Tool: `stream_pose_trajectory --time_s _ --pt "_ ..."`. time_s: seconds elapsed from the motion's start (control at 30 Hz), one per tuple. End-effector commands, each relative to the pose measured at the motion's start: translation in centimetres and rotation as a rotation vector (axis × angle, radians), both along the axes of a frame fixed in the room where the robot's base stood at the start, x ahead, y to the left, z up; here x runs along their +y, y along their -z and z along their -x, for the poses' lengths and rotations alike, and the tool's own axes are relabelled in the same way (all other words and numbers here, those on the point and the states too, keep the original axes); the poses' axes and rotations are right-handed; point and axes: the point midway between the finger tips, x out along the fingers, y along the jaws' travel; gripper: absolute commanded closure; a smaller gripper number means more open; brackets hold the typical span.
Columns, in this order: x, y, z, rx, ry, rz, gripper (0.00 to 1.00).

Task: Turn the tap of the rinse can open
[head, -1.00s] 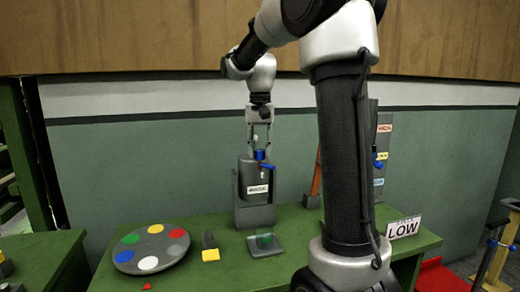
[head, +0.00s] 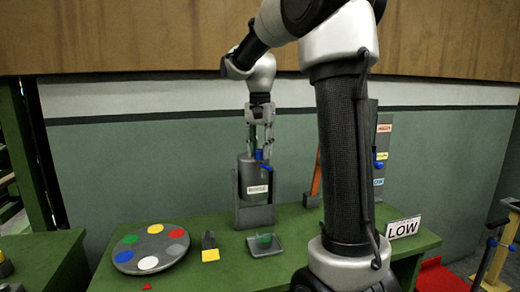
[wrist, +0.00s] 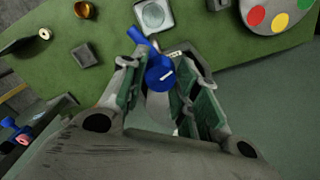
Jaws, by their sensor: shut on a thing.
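The rinse can (head: 246,174) is a grey cylinder with a white label, upright in a grey stand (head: 256,215) on the green table. Its blue tap (head: 264,164) is at the top front and also shows in the wrist view (wrist: 160,76), with a white mark on its round top and a lever pointing up and left. My gripper (head: 260,147) reaches straight down over the can. In the wrist view my gripper (wrist: 160,80) has a finger on each side of the tap and is shut on it. The exact finger contact is partly hidden.
A small clear cup (head: 264,238) stands on a grey tray (head: 280,250) in front of the can. A LOW sign (head: 403,228) and an upright panel (head: 384,150) stand to the right.

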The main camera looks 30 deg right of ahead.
Motion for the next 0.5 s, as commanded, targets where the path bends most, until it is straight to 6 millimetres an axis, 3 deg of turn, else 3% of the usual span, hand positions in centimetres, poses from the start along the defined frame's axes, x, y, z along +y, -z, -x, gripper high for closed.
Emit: stream_pose_trajectory --time_s 0.03,0.07,0.17,0.5 --pt "-0.02 -0.07 -0.04 -0.002 0.0 0.001 0.93" --pt "-0.02 -0.07 -0.04 -0.002 0.0 0.001 0.64" --pt "-0.02 -0.06 -0.04 -0.002 -0.001 0.001 0.47" --pt "-0.01 -0.23 -0.03 -0.001 -0.001 0.0 0.47"
